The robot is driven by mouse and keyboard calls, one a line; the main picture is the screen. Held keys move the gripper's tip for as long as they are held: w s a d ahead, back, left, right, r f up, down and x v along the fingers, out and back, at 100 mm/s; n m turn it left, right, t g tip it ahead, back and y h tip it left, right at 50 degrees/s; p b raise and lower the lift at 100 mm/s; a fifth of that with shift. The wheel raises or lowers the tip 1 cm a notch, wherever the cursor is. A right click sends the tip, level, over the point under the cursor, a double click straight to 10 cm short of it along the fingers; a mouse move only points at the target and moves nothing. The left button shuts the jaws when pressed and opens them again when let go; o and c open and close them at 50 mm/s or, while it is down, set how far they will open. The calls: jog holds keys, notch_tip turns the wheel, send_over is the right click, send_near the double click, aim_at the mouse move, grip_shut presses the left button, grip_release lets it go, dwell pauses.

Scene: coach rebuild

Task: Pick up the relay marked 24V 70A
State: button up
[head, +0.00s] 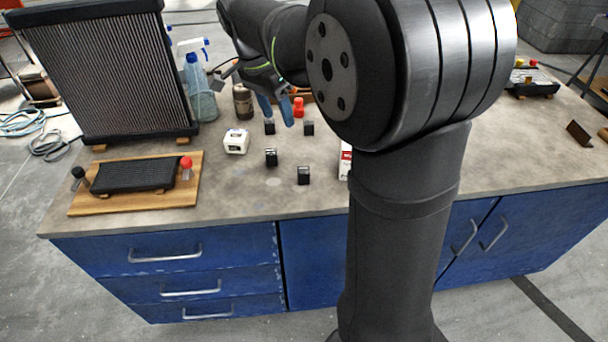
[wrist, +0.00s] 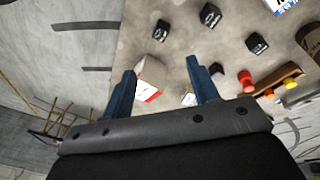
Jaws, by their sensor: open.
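Several small black cube relays stand on the bench. In the head view they are at back left (head: 269,127), back right (head: 309,128), front left (head: 271,157) and front right (head: 303,175). The wrist view shows them beyond my fingers, one (wrist: 162,30) left, one (wrist: 210,14) at the top, one (wrist: 256,43) right and one (wrist: 216,70) near the right fingertip. Pale markings on them are too small to read, so I cannot tell which is 24V 70A. My gripper (head: 276,109) is open and empty, its blue fingers above the bench; it also shows in the wrist view (wrist: 162,70).
A white and red box (wrist: 152,76) shows between my fingers in the wrist view. A white device (head: 236,141) stands left of the relays, with a brown jar (head: 243,101) and red object (head: 298,107) behind. A radiator (head: 105,75) and wooden board (head: 130,204) occupy the left.

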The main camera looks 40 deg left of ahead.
aim_at(303, 170)
jog(key=w+d+f+n, duration=0.1)
jog(key=f+n, duration=0.2)
jog(key=f, duration=0.2)
jog(key=w+d+f+n+g+y, duration=0.1)
jog(key=f+n, duration=0.2)
jog(key=f, duration=0.2)
jog(key=w+d+f+n+y, duration=0.1)
jog(key=d+f+n, duration=0.1)
jog(key=f+n, duration=0.1)
jog(key=shift+f+n+g, duration=0.3)
jog(key=shift+f, duration=0.6)
jog(key=f, duration=0.2)
jog(key=w+f, duration=0.1)
jog(key=f, duration=0.1)
jog(key=shift+w+f, duration=0.1)
jog(key=shift+f, duration=0.55)
jog(key=c, duration=1.1)
jog(key=shift+o, duration=0.2)
jog(key=shift+r, duration=0.1)
